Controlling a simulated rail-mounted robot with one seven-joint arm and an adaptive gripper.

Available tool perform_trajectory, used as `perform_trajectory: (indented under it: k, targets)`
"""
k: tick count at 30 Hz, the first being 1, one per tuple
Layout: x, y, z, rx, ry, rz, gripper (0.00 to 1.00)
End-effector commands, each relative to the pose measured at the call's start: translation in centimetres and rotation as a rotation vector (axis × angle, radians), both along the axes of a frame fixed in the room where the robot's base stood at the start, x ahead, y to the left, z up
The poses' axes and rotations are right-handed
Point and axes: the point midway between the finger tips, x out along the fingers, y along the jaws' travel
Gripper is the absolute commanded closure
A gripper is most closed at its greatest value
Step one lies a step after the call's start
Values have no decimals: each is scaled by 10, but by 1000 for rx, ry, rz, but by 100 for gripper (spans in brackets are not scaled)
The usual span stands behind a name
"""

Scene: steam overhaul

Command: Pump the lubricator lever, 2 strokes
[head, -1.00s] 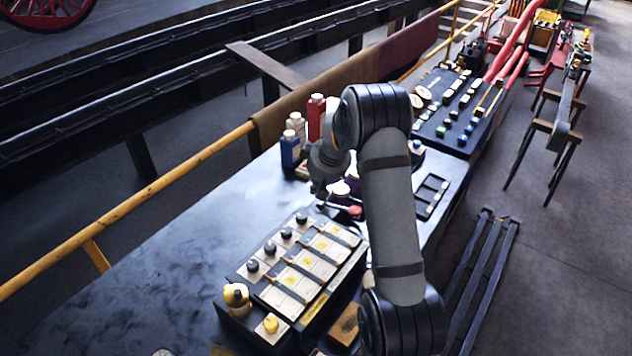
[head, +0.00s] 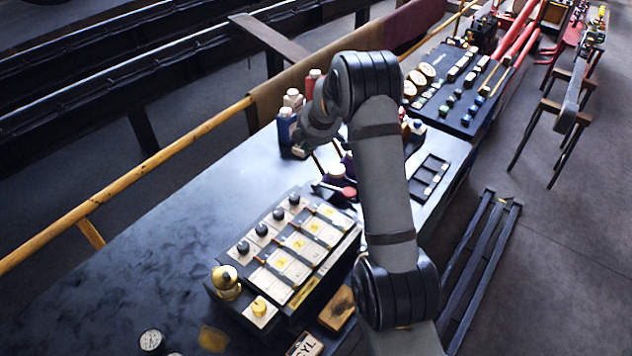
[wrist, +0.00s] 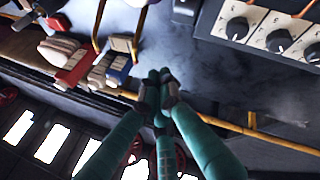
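The lubricator (head: 285,255) is a dark box on the bench with pale panels, several black knobs and brass fittings at its near end. It shows partly at the upper right in the wrist view (wrist: 270,28). A thin rod with a red knob (head: 348,192), which looks like the lever, lies at the box's far end in the head view. I cannot pick it out in the wrist view. My gripper (wrist: 160,88) has its teal fingers together in the wrist view, with nothing visible between them. In the head view my arm hides the fingers.
A blue bottle (head: 287,125) and a red one (head: 312,80) stand past the lubricator near my wrist. A dark tray (head: 430,178) lies to the right. A yellow rail (head: 150,168) runs along the bench's left side.

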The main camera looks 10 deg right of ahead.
Motion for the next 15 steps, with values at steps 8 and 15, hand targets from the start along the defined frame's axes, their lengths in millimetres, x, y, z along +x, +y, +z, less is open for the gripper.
perform_trajectory:
  k: [8,15]
  targets:
    - [-3,-4,-17,1,2,-4,100]
    - [-11,-10,-52,1,1,-4,100]
